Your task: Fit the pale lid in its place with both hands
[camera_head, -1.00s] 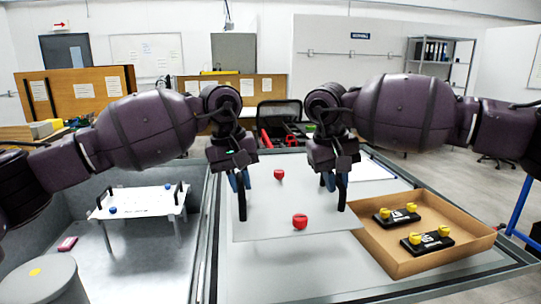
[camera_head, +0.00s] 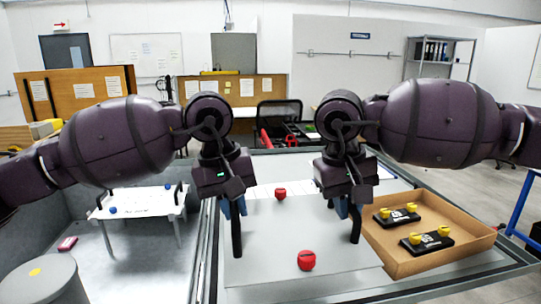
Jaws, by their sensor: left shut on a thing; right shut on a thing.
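A pale grey flat lid (camera_head: 270,235) with a red knob (camera_head: 306,261) near its front and another red knob (camera_head: 280,193) near its back is over the middle of the workbench. My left gripper (camera_head: 234,212) is shut at the lid's left side, on what looks like an upright black handle (camera_head: 237,240). My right gripper (camera_head: 349,210) is shut at the right side on a similar black handle (camera_head: 355,226). The jaws partly hide the handle tops. I cannot tell the gap between lid and bench.
A cardboard tray (camera_head: 400,268) on the right holds black blocks (camera_head: 427,242) with yellow knobs. On the left, a white legged plate (camera_head: 140,201) with blue knobs and black handles stands in a grey bay. A grey cylinder (camera_head: 45,280) is at front left.

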